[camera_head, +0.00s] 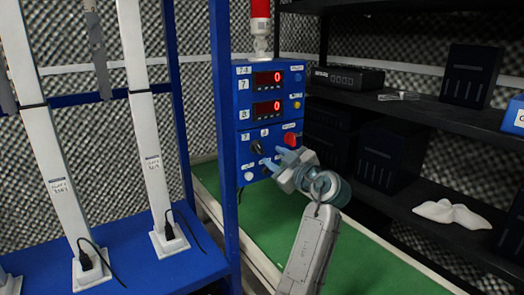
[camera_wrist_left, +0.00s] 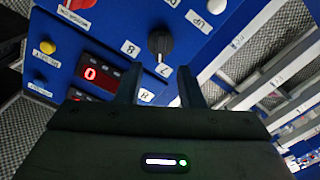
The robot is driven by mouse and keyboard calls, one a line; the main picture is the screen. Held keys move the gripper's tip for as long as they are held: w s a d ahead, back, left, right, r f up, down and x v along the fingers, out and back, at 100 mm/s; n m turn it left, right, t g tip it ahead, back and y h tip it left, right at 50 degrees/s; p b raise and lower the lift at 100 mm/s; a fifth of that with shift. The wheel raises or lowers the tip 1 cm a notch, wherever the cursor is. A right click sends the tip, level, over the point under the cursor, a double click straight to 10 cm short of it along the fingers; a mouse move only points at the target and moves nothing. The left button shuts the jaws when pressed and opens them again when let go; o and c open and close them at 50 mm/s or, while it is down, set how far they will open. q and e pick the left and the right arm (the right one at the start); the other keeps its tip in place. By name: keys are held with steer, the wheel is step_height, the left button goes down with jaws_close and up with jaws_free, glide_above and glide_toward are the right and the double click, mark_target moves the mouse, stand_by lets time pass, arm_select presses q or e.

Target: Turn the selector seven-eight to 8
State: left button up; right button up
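The selector seven-eight is a black knob (camera_head: 257,148) on the blue control panel (camera_head: 243,113), with labels 7 and 8 beside it. In the left wrist view the knob (camera_wrist_left: 160,42) shows a pale pointer that appears turned toward the 7 label (camera_wrist_left: 163,70); the 8 label (camera_wrist_left: 130,47) is off to its side. My left gripper (camera_head: 273,158) is close to the panel, just in front of the knob. In the wrist view its two fingers (camera_wrist_left: 160,68) are apart and empty, with the knob beyond the gap. My right gripper is not seen.
Two red displays (camera_head: 268,78) read 0 above the selector. A red knob (camera_head: 290,139) and a white button (camera_head: 248,177) are nearby on the panel. A green belt surface (camera_head: 265,225) lies below. Dark shelves (camera_head: 440,120) stand at the right.

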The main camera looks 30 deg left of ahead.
mark_target(260, 149)
arm_select(q)
steer(key=x, duration=0.7)
jaws_close()
